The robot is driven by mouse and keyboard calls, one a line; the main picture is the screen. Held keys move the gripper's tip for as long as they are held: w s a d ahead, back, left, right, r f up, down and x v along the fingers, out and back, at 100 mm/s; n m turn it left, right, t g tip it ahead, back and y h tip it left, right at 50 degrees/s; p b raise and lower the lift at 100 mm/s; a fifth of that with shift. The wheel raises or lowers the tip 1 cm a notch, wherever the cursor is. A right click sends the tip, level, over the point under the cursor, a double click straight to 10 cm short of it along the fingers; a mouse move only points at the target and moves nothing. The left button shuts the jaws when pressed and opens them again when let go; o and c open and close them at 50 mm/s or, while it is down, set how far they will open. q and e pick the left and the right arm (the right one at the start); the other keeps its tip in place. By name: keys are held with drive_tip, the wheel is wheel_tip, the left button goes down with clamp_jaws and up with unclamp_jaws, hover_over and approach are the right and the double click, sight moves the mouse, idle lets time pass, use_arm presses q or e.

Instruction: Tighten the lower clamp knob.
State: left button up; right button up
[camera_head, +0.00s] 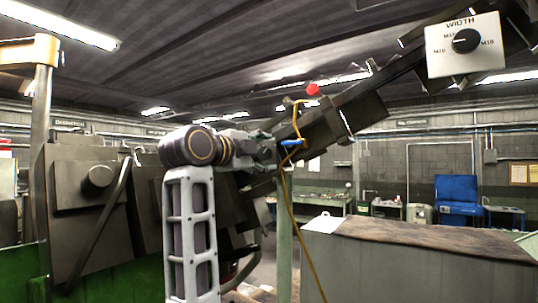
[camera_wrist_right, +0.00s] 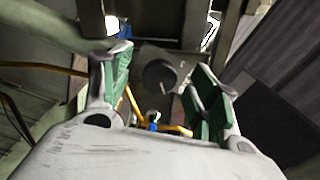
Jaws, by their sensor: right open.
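A dark round knob (camera_wrist_right: 160,75) with a small pale mark shows in the right wrist view. It sits on a dark plate. It carries no readable label, so I cannot tell for sure that it is the lower clamp knob. My right gripper (camera_wrist_right: 163,88) is open, with one green-padded finger on each side of the knob in the picture. I see no clear contact. In the head view my right gripper (camera_head: 268,148) reaches the machine's slanted dark arm, and the knob there is hidden or too small to make out. My left gripper is out of view.
A white panel (camera_head: 480,48) marked WIDTH carries a black dial at the upper right. A yellow cable (camera_head: 291,210) hangs by a pale green post (camera_head: 283,245) near my gripper. A blue lever (camera_head: 292,143) is close by. The dark machine body (camera_head: 85,225) fills the left.

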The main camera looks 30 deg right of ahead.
drive_tip(key=shift+d+m+b, duration=0.15)
drive_tip(key=shift+m+b, duration=0.15)
drive_tip(key=shift+m, duration=3.6)
clamp_jaws()
